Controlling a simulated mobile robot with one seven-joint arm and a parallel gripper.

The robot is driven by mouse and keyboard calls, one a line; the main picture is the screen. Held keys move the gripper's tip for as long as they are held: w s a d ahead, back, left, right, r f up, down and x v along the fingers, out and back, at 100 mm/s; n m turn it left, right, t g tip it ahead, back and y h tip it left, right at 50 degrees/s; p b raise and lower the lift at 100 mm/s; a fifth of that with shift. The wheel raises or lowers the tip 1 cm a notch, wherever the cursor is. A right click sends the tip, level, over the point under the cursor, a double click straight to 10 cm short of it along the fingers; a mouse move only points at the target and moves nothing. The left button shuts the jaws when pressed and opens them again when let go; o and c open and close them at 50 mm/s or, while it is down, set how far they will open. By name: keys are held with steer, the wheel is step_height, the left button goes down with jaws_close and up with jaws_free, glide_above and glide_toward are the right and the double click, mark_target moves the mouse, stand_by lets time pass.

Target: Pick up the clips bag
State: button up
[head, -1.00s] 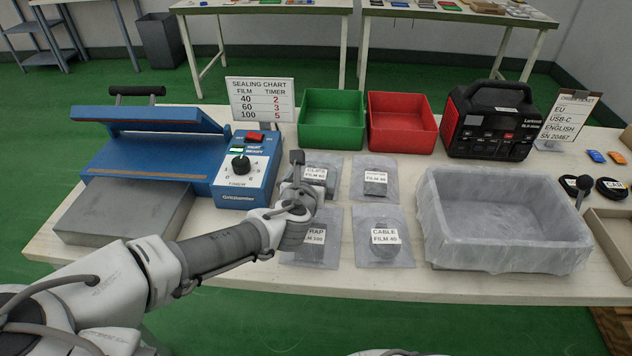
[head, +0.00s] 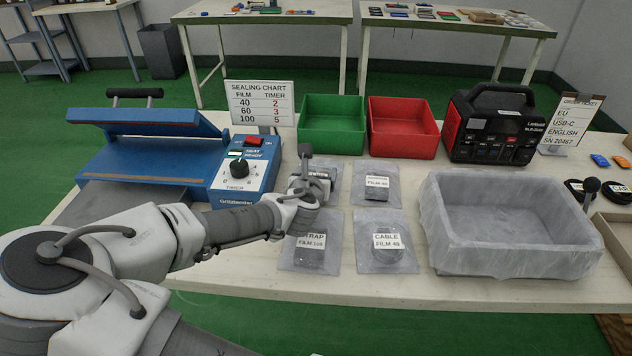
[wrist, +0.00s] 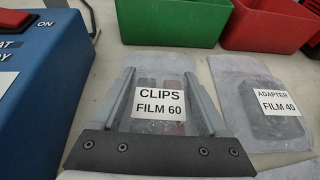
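The clips bag (wrist: 160,88) is a clear flat pouch with a white label reading CLIPS FILM 60, lying on the table. Reddish contents show faintly behind the label. In the head view the clips bag (head: 331,171) is partly hidden by my wrist. My gripper (wrist: 160,72) is open, with one finger on each side of the label, over the bag. I cannot tell whether the fingers touch it. In the head view my gripper is mostly hidden by the wrist.
The adapter bag (head: 376,186) lies to the right, the strap bag (head: 309,255) and cable bag (head: 387,255) in front. The blue sealer (head: 240,172) stands close left. Green (head: 332,140) and red (head: 402,145) bins stand behind. A lined grey tray (head: 512,258) is at right.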

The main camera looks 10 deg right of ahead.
mark_target(321, 172)
steer(key=c, duration=0.8)
steer(key=shift+r, duration=0.1)
steer(key=r+p, duration=0.2)
steer(key=r, duration=0.1)
steer(key=r+p, duration=0.1)
steer(key=shift+s+d+r, duration=0.3)
steer(key=shift+s+r, duration=0.05)
steer(key=shift+r, duration=0.05)
steer(key=s+d+r+b, duration=0.4)
steer(key=s+d+r, duration=0.2)
steer(key=s+d, duration=0.1)
steer(key=shift+s, duration=0.5)
